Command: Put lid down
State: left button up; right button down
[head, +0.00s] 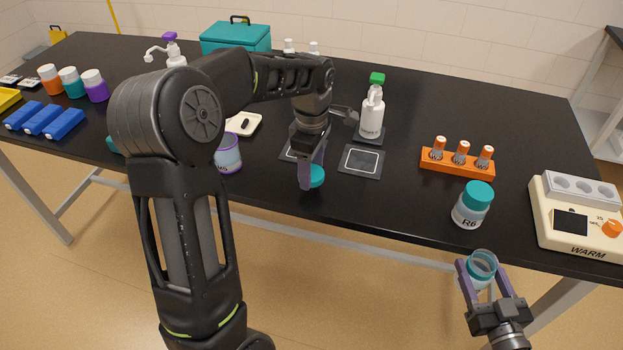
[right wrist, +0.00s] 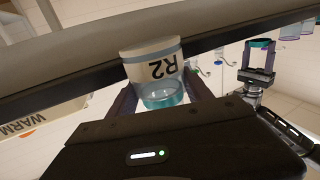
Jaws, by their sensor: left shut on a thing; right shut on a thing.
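My left gripper (head: 311,172) is shut on a teal lid (head: 317,177) near the table's front edge, left of a dark square mat (head: 362,160). Its fingers point down and partly hide the lid; I cannot tell whether the lid touches the table. The lid also shows in the right wrist view (right wrist: 262,43). My right gripper (head: 478,277) is shut on an open clear jar (head: 481,265) with a teal band inside, held just off the table's front edge. In the right wrist view the jar (right wrist: 155,70) reads R2 and appears upside down.
A jar marked R6 (head: 472,206) with a teal lid stands near the right gripper. A WARM block (head: 580,215) is at the right, an orange vial rack (head: 457,163) behind. A spray bottle (head: 372,110) and a purple-rimmed cup (head: 229,154) stand near the left gripper.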

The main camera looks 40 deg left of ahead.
aim_at(312, 190)
pick_arm(q)
jog(key=shift+f, duration=0.1)
notch_tip(312, 190, down, 3)
pick_arm(e)
jog(key=shift+r, duration=0.2)
pick_arm(q)
jog(key=shift+f, duration=0.3)
jog(key=shift+f, duration=0.1)
pick_arm(e)
jog(key=shift+f, duration=0.1)
pick_arm(q)
jog(key=o, duration=1.6)
jog(key=shift+c, duration=0.2)
